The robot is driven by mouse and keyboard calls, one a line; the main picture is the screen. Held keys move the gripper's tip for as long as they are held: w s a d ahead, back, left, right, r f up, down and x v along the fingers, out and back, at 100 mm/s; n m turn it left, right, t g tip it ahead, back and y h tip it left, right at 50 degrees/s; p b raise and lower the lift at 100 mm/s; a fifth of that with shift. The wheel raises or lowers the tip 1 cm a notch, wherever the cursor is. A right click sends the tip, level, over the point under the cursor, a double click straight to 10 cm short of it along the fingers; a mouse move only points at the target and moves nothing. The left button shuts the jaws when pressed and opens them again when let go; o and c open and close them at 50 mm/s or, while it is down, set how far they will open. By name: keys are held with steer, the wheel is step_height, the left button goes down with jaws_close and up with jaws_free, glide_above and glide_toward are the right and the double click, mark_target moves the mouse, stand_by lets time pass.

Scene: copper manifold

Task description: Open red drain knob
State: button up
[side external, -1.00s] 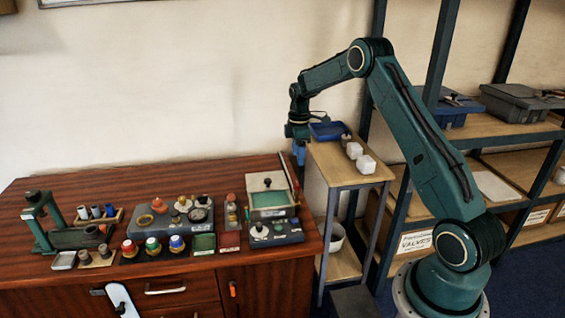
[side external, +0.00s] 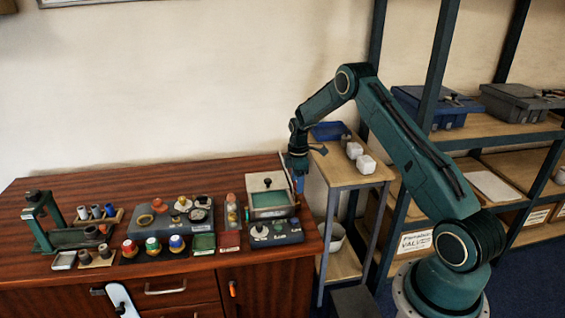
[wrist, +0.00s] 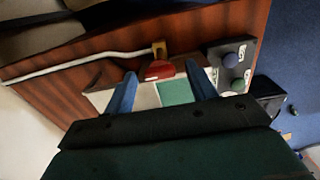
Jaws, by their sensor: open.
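In the wrist view a red rounded piece (wrist: 159,71), which looks like the red drain knob, lies beside a brass fitting (wrist: 159,48) with a pale tube. It appears between my gripper's two spread blue fingers (wrist: 160,78); I see no contact. In the side view my gripper (side external: 298,184) points down just right of the tank with a green panel (side external: 269,199), at the bench's right end. The drain knob cannot be made out clearly there.
Red, green and blue capped pieces (side external: 152,246) and a grey fixture (side external: 172,218) lie left. A narrow shelf stand (side external: 350,180) stands close on the right.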

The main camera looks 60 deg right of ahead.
steer(key=c, duration=1)
steer(key=shift+m, duration=0.5)
steer(key=m, duration=0.3)
steer(key=shift+m, duration=0.3)
steer(key=m, duration=1.3)
steer(key=shift+m, duration=0.3)
